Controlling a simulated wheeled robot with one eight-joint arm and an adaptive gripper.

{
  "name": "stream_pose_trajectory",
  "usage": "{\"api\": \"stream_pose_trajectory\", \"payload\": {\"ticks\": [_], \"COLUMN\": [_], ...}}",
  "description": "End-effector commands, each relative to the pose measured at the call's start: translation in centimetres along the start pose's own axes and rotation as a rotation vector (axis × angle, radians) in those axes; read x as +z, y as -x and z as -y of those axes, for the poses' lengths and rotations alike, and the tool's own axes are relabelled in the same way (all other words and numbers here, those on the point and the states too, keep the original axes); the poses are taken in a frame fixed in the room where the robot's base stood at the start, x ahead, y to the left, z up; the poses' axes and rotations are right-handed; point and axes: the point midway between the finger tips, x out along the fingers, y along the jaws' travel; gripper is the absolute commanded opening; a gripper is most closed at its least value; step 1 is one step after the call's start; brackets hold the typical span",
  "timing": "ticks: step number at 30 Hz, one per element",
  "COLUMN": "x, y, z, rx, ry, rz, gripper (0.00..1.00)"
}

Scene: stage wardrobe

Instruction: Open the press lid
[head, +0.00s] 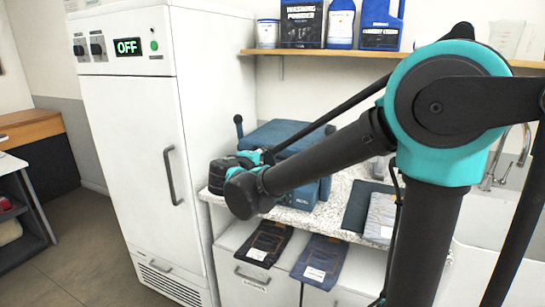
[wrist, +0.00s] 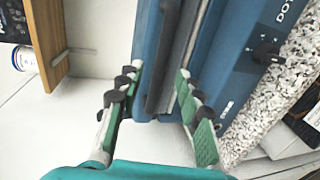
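The press (head: 285,137) is a blue box on the speckled counter in the head view, partly hidden behind my arm. Its lid lies down over the base. In the wrist view the blue lid (wrist: 143,35) and base (wrist: 235,60) meet along a pale and dark seam. A dark handle bar (wrist: 163,55) runs along the lid side. My gripper (wrist: 158,92) is open, with one finger on each side of the bar's near end in the picture. I cannot tell whether either finger touches it. In the head view my wrist hides the fingers.
A tall white cabinet (head: 130,160) marked OFF stands left of the press. A shelf (head: 430,58) with detergent containers runs above the counter; its wooden edge also shows in the wrist view (wrist: 48,45). Folded garments (head: 380,215) lie right of the press on the counter (head: 345,190).

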Motion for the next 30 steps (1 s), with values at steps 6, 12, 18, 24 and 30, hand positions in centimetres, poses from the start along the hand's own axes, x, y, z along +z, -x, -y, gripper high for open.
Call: {"api": "stream_pose_trajectory", "payload": {"ticks": [6,12,18,24,30], "x": [0.0,0.0,0.0,0.0,0.0], "y": [-3.5,-5.0,-5.2,-5.1,-5.1], "z": [0.0,0.0,0.0,0.0,0.0], "rx": [0.0,0.0,-0.001,-0.001,-0.001], "ry": [-0.001,-0.001,0.0,0.0,0.0], "rz": [0.002,0.0,-0.001,-0.001,0.0], "gripper": [0.36,0.36,0.36,0.25,0.0]}}
